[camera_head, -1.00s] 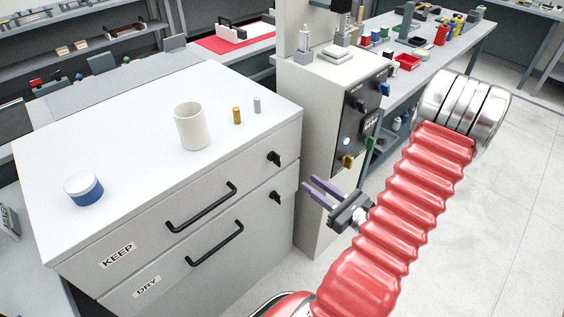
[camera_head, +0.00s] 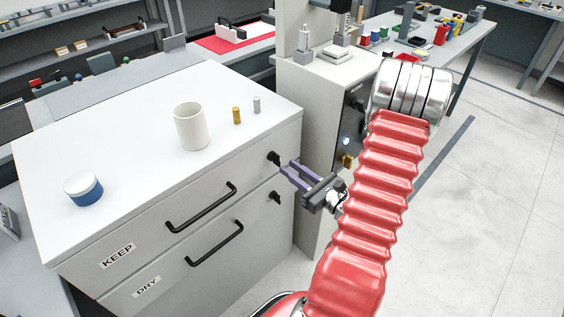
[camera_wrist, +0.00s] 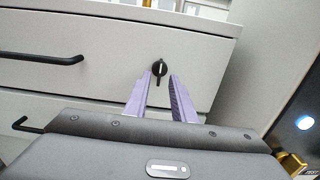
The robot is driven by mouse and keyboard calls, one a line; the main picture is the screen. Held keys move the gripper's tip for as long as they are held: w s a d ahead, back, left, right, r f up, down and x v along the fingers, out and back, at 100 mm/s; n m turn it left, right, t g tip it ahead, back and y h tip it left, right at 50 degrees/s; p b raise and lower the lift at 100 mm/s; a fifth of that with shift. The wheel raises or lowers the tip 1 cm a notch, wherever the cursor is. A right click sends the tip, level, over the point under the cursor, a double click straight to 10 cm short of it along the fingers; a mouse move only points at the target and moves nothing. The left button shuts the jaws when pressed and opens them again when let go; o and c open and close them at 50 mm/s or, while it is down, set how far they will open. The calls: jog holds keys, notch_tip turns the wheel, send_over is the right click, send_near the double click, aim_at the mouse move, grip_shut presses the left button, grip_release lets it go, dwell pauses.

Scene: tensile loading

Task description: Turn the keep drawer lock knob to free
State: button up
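The keep drawer (camera_head: 150,243) is the upper drawer of the white cabinet and looks closed. Its black lock knob (camera_head: 273,157) sits at the drawer's right end. In the wrist view the knob (camera_wrist: 159,68) has a pale line and stands roughly upright. My gripper (camera_head: 287,170) has its purple fingers apart and empty, just to the right of the knob. In the wrist view my gripper (camera_wrist: 160,80) points at the knob, which appears between the fingertips, nearer the left one. Whether a finger touches it, I cannot tell.
The dry drawer (camera_head: 185,277) below has its own black knob (camera_head: 275,196). Black bar handles (camera_head: 203,208) stick out to the left. A white cup (camera_head: 191,126) and blue jar (camera_head: 83,189) stand on top. The grey machine (camera_head: 322,130) stands close on the right.

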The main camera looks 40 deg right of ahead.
aim_at(275, 159)
jog(key=shift+w, duration=2.55)
grip_shut()
